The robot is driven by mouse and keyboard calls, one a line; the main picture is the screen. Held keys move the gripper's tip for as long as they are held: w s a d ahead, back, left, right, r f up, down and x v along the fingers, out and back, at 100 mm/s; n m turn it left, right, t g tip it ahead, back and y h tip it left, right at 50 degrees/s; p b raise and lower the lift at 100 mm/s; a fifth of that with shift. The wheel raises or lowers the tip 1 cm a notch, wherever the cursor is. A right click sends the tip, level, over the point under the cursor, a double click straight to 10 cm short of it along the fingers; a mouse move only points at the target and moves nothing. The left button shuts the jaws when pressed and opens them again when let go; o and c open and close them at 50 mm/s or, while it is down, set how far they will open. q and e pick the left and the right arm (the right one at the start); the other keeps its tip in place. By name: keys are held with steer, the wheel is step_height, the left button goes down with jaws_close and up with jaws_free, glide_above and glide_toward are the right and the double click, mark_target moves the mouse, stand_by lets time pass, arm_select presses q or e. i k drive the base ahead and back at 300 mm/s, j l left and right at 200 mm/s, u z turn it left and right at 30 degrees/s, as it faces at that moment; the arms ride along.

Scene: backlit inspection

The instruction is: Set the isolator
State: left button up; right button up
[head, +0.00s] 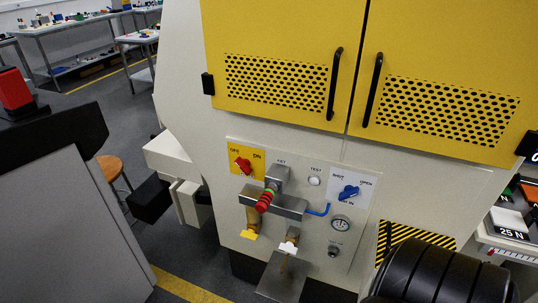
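The isolator is a red rotary knob (243,165) on a yellow plate (236,152) marked OFF at left and ON at right, on the machine's front panel (322,235). The knob sits slantwise; I cannot tell which mark it points to. A blue rotary knob (348,192) on a white plate stands to its right. A grey block (286,206) juts out below the isolator, with a red part (264,202) ringed in green at its front. Neither of my grippers can be made out in the head view.
Yellow doors (285,45) with black handles (334,82) are above the panel. Taps with a yellow handle (250,235) and a white handle (288,247) hang below. A black ribbed cylinder (440,275) fills the lower right.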

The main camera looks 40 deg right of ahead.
mark_target(244, 164)
steer(key=z, duration=1.6)
